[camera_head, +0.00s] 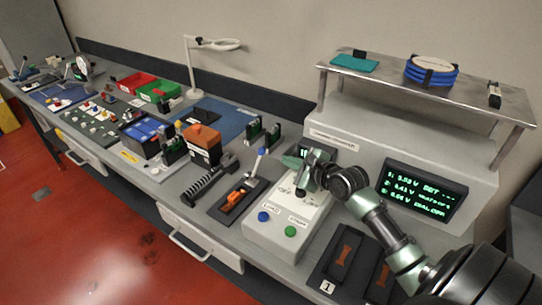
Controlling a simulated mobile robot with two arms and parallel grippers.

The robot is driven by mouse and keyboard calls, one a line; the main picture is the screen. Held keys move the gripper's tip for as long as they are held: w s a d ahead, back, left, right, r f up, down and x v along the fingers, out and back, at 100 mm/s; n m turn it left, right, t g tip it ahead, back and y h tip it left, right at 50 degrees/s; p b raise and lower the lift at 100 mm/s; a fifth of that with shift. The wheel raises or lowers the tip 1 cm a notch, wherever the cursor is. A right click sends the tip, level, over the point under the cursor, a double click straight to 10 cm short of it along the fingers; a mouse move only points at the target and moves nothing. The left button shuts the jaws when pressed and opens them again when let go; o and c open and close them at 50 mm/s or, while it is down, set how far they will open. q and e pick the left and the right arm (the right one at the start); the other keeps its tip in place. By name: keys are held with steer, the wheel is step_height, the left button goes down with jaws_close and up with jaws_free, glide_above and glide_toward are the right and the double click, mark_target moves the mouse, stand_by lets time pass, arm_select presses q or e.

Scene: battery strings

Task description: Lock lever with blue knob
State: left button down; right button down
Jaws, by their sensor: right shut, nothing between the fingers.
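The lever with the blue knob (262,151) stands raised on a dark base plate (225,216), in the middle of the bench. Its grey shaft slants up and slightly right from an orange clamp part (236,197) on that plate. My right gripper (297,162) is shut and empty, just right of the blue knob and above the white panel of the grey tester box (259,233). It looks apart from the knob, though the depth between them is hard to judge. My arm and gripper hide part of the panel. My left gripper is out of view.
The tester box has a blue button (263,216), a green button (290,231) and a lit screen (426,201). A black coil-like tool (207,181) and an orange-topped block (202,142) lie left of the lever. A metal shelf (390,82) stands behind.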

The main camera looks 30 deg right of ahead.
mark_target(256, 165)
steer(key=x, duration=1)
steer(key=shift+w+f+p, duration=0.1)
steer(key=shift+f+p, duration=0.05)
steer(key=shift+p, duration=0.2)
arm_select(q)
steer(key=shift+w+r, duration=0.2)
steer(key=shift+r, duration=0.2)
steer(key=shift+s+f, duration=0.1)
arm_select(e)
steer(key=shift+w+a, duration=0.1)
steer(key=shift+w, duration=0.05)
